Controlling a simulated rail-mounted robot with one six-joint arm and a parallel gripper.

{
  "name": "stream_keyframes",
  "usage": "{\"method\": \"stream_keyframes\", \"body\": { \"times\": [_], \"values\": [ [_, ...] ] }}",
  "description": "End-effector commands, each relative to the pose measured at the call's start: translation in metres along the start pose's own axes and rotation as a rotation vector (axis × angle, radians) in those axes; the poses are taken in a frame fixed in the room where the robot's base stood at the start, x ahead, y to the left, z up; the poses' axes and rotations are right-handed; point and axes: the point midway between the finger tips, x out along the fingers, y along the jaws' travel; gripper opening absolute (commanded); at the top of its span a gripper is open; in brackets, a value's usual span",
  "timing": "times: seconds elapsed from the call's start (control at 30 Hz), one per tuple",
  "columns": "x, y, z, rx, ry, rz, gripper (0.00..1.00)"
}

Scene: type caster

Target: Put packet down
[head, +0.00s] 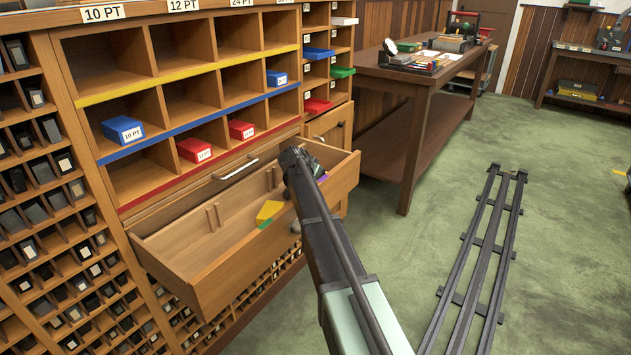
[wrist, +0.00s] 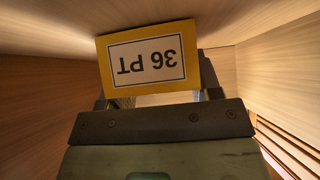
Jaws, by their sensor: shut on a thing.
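In the wrist view my gripper (wrist: 157,95) is shut on a yellow packet (wrist: 148,38). Its label reads "36 PT", upside down in this view. Bare wooden surfaces surround the packet closely, with a corner to its right. I cannot tell whether the packet touches the wood. In the head view my arm reaches over the right part of an open wooden drawer (head: 190,229); my fingertips are not distinguishable there. A yellow piece (head: 268,211) shows inside the drawer, and I cannot tell if it is the held packet.
Cubbies above the drawer hold blue packets (head: 122,129) and red packets (head: 194,150). A green piece (head: 265,224) and a purple piece (head: 323,179) also show in the drawer. A wooden table (head: 408,84) stands to the right. Dark rails (head: 478,262) lie on the open floor.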

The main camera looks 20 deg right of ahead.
Motion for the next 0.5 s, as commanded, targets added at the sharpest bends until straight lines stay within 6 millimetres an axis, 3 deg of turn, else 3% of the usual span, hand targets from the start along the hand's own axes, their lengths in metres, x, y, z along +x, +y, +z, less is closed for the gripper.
{"method": "stream_keyframes", "body": {
  "times": [0.07, 0.1, 0.23, 0.5],
  "values": [
    [0.0019, 0.0000, 0.0018, 0.000, 0.001, 0.000, 0.05],
    [0.0012, 0.0000, 0.0012, 0.000, 0.000, 0.000, 0.63],
    [0.0010, 0.0000, 0.0009, 0.000, 0.000, 0.000, 0.83],
    [0.0004, 0.0000, 0.0003, 0.000, 0.000, 0.000, 0.84]
  ]
}}
